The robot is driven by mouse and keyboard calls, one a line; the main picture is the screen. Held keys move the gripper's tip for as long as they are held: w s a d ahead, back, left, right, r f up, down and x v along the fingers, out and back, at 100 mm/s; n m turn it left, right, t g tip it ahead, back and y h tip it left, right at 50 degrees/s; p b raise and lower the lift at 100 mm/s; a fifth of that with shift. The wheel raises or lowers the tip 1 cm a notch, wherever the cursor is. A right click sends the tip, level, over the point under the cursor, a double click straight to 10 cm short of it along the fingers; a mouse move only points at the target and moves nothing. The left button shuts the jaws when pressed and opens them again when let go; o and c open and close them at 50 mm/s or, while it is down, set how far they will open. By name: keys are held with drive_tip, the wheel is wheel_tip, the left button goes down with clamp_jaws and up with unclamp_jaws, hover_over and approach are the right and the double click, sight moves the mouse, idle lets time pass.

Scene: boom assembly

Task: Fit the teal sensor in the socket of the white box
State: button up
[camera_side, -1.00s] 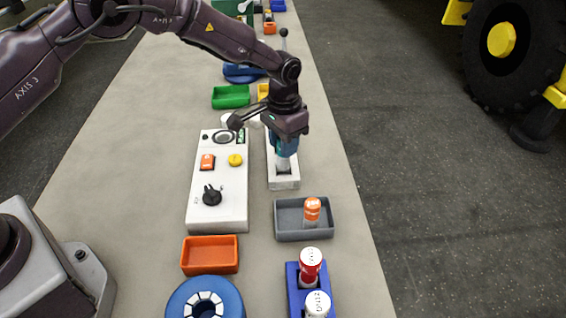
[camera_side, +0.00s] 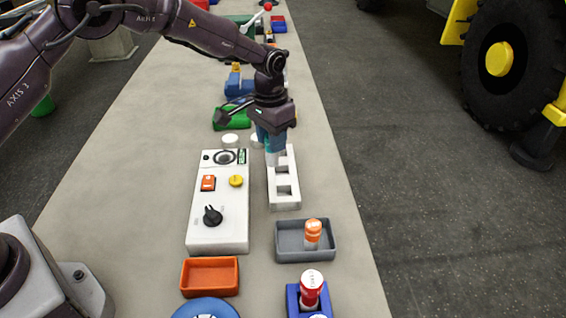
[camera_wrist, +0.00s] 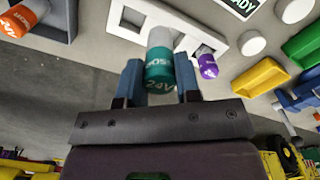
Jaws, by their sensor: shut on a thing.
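Two square sockets show nearer than the gripper. The box also shows in the wrist view (camera_wrist: 119,18), behind the sensor. The sensor's pale end overlaps the box there; I cannot tell whether it is inside a socket. A purple sensor (camera_wrist: 207,67) stands close to the right, at the box's far part.
A white control panel (camera_side: 220,228) with a knob and buttons lies left of the box. A grey tray (camera_side: 290,254) with an orange-capped sensor (camera_side: 313,231) and an orange tray (camera_side: 210,277) are nearer. Green (camera_side: 229,118) and blue items lie beyond. Bare table runs along the right.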

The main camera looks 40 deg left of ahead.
drive_tip(key=s+a+r+n, duration=0.1)
drive_tip(key=a+n, duration=0.1)
drive_tip(key=a, duration=0.5)
drive_tip(key=s+a+r+n, duration=0.1)
drive_tip(key=a+r+n, duration=0.1)
drive_tip(key=a, duration=0.5)
drive_tip(key=shift+n, duration=0.5)
drive_tip(key=shift+s+d+f, duration=0.1)
drive_tip(key=shift+s+f, duration=0.1)
drive_tip(key=shift+f, duration=1.15)
drive_tip(key=shift+s+d+f, duration=0.1)
drive_tip(key=shift+s+f, duration=0.1)
drive_tip(key=shift+f, duration=1.1)
drive_tip(key=shift+f, duration=0.95)
drive_tip(key=shift+f, duration=1.15)
drive_tip(key=o, duration=1)
